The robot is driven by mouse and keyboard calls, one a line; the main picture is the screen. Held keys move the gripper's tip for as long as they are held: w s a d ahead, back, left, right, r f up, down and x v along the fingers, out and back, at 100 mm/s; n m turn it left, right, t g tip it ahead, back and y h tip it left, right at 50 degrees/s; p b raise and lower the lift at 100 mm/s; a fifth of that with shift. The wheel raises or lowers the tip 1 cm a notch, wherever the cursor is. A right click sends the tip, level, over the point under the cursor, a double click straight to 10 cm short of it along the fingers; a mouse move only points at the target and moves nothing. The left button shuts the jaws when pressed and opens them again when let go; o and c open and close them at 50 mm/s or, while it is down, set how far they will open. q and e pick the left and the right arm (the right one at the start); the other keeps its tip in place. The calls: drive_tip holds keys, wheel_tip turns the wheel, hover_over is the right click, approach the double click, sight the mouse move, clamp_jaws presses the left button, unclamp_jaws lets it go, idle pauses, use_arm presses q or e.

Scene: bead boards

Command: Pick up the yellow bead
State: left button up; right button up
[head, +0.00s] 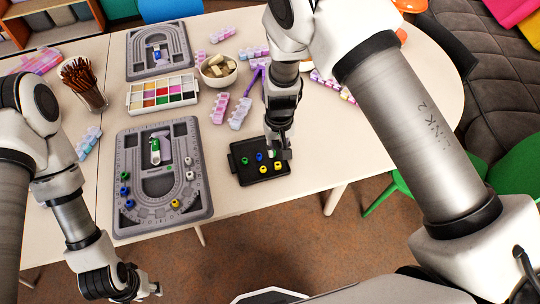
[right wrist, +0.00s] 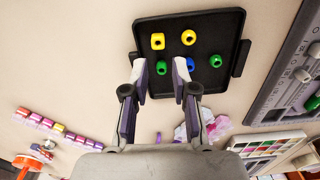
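Two yellow beads, one (head: 263,169) and another (head: 277,166), sit on the black tray (head: 243,178). They also show in the right wrist view as a squarish one (right wrist: 157,41) and a rounder one (right wrist: 188,37). A blue bead (right wrist: 187,64) and two green beads, one (right wrist: 215,61) and another (right wrist: 161,67), share the tray. My right gripper (right wrist: 160,70) is open over the tray, its fingers apart; a green bead shows between the fingertips. Its height above the tray is unclear. My left gripper (head: 152,289) is off the table's front edge, at lower left; its opening is unclear.
A grey bead board (head: 205,205) left of the tray holds several beads, including a yellow one (head: 175,203). Behind stand a paint-like palette (head: 130,97), a bowl (head: 218,70), purple bead boxes (head: 240,112) and a second board (head: 135,68). The table right of the tray is clear.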

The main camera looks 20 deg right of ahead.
sight(278, 163)
drive_tip(key=f, duration=0.4)
drive_tip(key=f+p, duration=0.1)
drive_tip(key=f, duration=0.3)
drive_tip(key=shift+w+d+f, duration=0.1)
drive_tip(key=shift+d+f, duration=0.05)
drive_tip(key=shift+d, duration=0.05)
drive_tip(key=c, duration=0.3)
